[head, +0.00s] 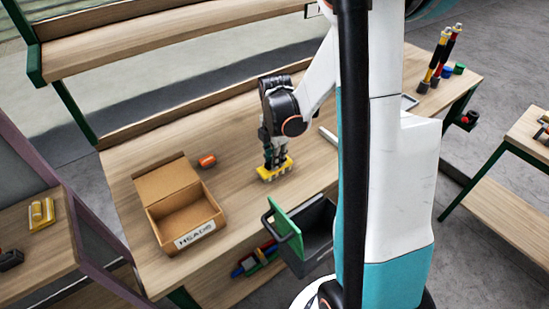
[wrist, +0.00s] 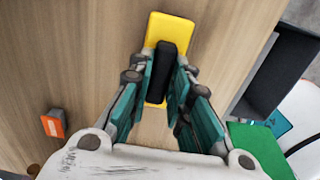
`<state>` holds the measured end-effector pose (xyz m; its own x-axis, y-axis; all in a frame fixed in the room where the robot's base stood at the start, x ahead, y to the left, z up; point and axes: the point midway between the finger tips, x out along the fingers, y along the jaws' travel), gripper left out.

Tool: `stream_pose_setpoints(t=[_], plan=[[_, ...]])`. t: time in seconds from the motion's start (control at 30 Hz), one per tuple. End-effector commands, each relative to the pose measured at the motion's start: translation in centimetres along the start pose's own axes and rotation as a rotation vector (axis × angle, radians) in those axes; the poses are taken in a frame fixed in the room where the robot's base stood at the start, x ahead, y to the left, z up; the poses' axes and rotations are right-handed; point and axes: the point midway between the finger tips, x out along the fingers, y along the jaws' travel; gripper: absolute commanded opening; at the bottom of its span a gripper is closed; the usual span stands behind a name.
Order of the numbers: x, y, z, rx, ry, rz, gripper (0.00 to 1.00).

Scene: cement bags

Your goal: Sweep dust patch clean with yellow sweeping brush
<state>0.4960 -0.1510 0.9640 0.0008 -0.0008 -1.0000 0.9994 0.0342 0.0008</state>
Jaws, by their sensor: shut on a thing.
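The yellow sweeping brush (head: 274,171) is on or just above the wooden workbench (head: 240,120); I cannot tell whether it touches. My gripper (head: 274,157) points down over it. In the wrist view, the brush (wrist: 169,28) has a flat yellow body with a black grip along its middle. The teal fingers of my gripper (wrist: 162,80) are closed on either side of that black grip. My gripper hides part of the brush. I cannot make out a dust patch in either view.
An open cardboard box (head: 173,211) stands left on the bench, an orange item (head: 207,160) behind it. A dark bin with a green lid (head: 287,228) is at the front edge. Tools (head: 440,60) stand at the far right. Bench behind the brush is clear.

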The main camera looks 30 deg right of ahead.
Motion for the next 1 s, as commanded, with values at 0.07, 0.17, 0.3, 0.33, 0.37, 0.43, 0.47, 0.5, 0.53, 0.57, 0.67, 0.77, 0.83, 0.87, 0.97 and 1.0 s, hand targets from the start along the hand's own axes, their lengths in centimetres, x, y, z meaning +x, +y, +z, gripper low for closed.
stream_pose_setpoints(t=[0.07, 0.17, 0.3, 0.33, 0.37, 0.43, 0.47, 0.5, 0.53, 0.57, 0.67, 0.77, 0.83, 0.87, 0.97, 1.0], plan=[[0.1, 0.0, 0.5, 0.001, 0.0, 0.0, 0.0], [0.1, 0.0, 1.1, 0.002, 0.0, 0.0, 0.0], [0.2, 0.0, 2.0, 0.002, 0.0, 0.0, 0.0], [0.2, 0.0, 2.1, 0.002, 0.0, 0.0, 0.0], [0.2, 0.0, 2.3, 0.001, 0.0, 0.0, 0.0], [0.2, 0.0, 2.5, 0.001, 0.0, 0.0, 0.0], [0.2, 0.0, 2.5, 0.001, 0.0, 0.0, 0.0], [0.2, 0.0, 2.5, 0.0, 0.0, 0.0, 0.0], [0.2, 0.0, 2.5, 0.0, 0.0, 0.0, 0.0], [0.2, 0.0, 2.5, 0.0, 0.0, 0.0, 0.0], [0.2, 0.0, 2.5, 0.0, 0.0, 0.0, 0.0], [0.2, 0.0, 2.5, 0.0, 0.0, 0.0, 0.0], [0.2, 0.0, 2.3, -0.001, 0.0, 0.0, 0.0], [0.2, 0.0, 2.2, -0.001, 0.0, 0.0, 0.0], [0.3, 0.0, 1.7, -0.001, 0.0, 0.0, 0.0], [0.3, 0.0, 1.5, -0.001, 0.0, 0.0, 0.0]])
